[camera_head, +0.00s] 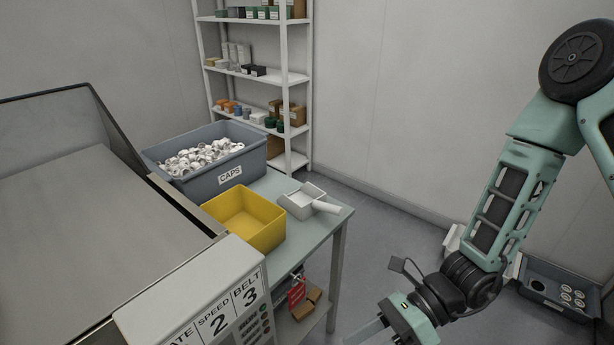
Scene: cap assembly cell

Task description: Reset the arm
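My arm comes in from the right edge and hangs down in front of the wall. My gripper (369,331) is at the bottom of the picture, right of the table and apart from it. One finger shows, pointing down and left; the rest is cut off by the lower edge, so whether it is open or shut is unclear. I see nothing held in the visible part.
The table (331,213) bears a grey CAPS bin (190,188) full of white caps, an empty yellow bin (263,238) and a white scoop (301,203). A control panel (165,312) stands front left. A shelf (262,75) is behind. A dark crate (537,283) sits lower right.

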